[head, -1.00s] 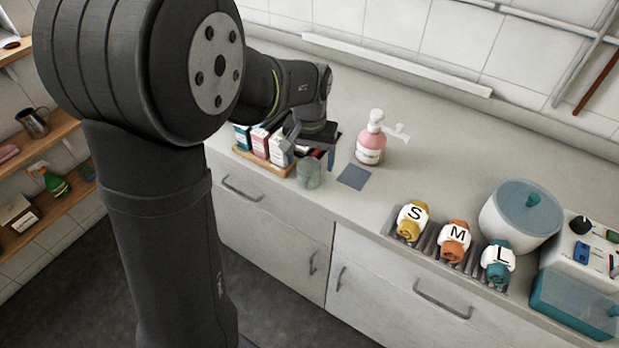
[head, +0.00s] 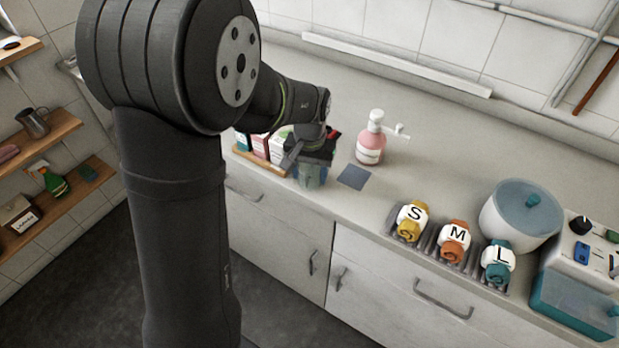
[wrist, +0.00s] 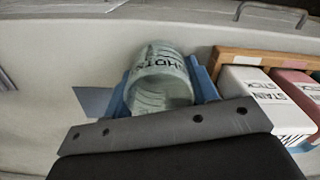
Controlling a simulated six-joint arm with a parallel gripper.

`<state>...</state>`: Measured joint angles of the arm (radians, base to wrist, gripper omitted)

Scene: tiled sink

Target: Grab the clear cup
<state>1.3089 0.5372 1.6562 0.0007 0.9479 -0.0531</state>
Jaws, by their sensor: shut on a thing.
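The clear cup (wrist: 158,78) is greenish and see-through, with dark lettering on its side. In the wrist view it sits between the blue fingers of my gripper (wrist: 165,92), which is shut on it. In the head view the cup (head: 312,176) shows below my gripper (head: 308,168), at the front edge of the counter beside the wooden tray. The gripper hides its upper part. I cannot tell whether the cup still touches the counter.
A wooden tray (wrist: 245,60) with white and pink stain stick boxes (wrist: 258,97) stands close beside the cup. A blue-grey square (head: 354,177) lies to its right. Behind it is a pink pump bottle (head: 370,145). Rolled cloths (head: 454,242) sit in a rack farther right.

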